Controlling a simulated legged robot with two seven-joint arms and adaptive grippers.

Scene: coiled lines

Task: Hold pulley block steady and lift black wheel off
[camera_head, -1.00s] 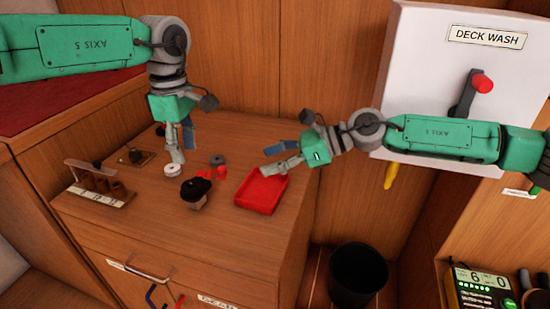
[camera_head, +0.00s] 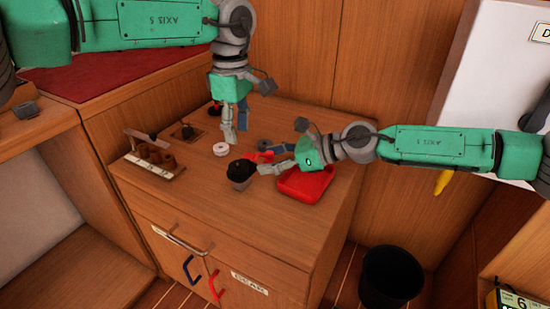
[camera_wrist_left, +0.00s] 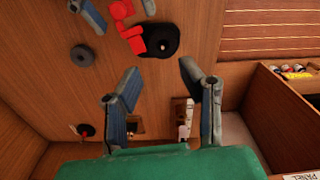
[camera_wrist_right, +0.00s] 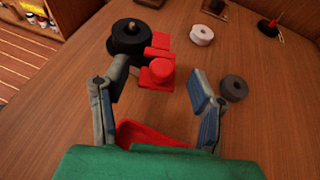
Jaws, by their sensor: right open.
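The wheel also shows in the right wrist view (camera_wrist_right: 130,38) and left wrist view (camera_wrist_left: 163,40). My right gripper (camera_head: 270,160) is open, its fingers on either side of the red part, apparently holding nothing. My left gripper (camera_head: 236,132) is open and empty, higher up and behind the wheel, near the white wheel (camera_head: 221,150).
A red tray (camera_head: 308,186) lies under my right gripper. A grey wheel (camera_wrist_right: 233,88) lies beside the red part. A rack (camera_head: 150,160) and a square plate with a peg (camera_head: 186,132) stand at the left. A black bin (camera_head: 391,275) is on the floor.

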